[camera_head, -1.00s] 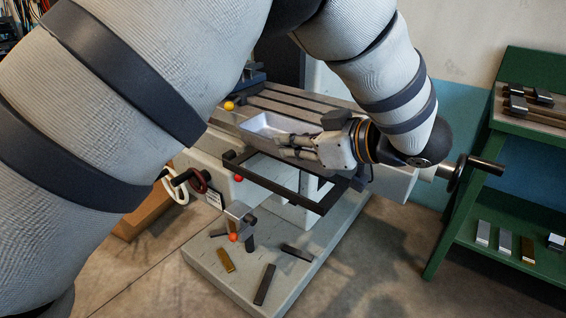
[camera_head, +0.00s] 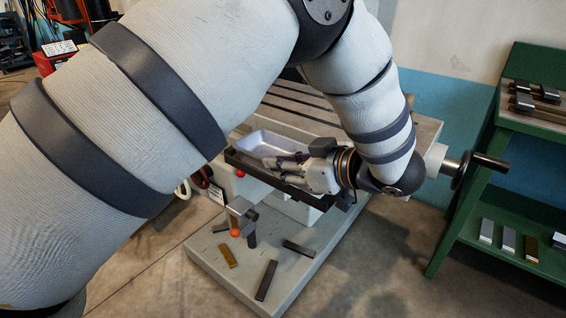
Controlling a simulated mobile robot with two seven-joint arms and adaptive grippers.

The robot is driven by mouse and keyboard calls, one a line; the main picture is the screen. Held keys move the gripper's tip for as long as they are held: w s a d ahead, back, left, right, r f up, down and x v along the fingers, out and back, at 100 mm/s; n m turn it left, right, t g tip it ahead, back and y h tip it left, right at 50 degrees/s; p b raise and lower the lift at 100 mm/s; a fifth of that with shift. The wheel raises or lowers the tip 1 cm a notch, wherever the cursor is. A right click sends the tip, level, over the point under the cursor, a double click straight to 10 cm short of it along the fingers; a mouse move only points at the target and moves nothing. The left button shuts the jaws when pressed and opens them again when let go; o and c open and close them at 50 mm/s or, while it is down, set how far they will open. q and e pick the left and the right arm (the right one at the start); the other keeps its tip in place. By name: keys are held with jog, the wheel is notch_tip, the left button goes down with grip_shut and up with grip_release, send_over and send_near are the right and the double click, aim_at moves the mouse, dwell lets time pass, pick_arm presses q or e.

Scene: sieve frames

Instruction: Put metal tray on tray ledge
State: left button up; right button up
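The metal tray (camera_head: 262,141) is a shallow, pale silver pan beside the machine table. The tray ledge (camera_head: 246,167) is a dark, narrow frame on the front of the machine; its front bar shows below the tray. The tray is over the ledge, roughly level, but I cannot tell whether it rests on it. My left gripper (camera_head: 282,165) reaches in from the right, its fingers shut at the tray's near right edge. The gripper covers that end of the tray and part of the ledge. My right gripper is out of view.
The slotted machine table (camera_head: 425,130) lies behind the tray. A handwheel (camera_head: 465,178) sticks out at right, near a green shelf (camera_head: 490,185) with metal blocks. Below, the grey machine base (camera_head: 215,262) holds several loose bars. My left arm hides much of the left side.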

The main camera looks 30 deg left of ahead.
pick_arm(q)
jog(key=shift+s, duration=0.1)
dwell(0.4)
jog(key=v, duration=1.2)
jog(key=shift+r+b, duration=0.15)
jog(key=shift+b, duration=0.15)
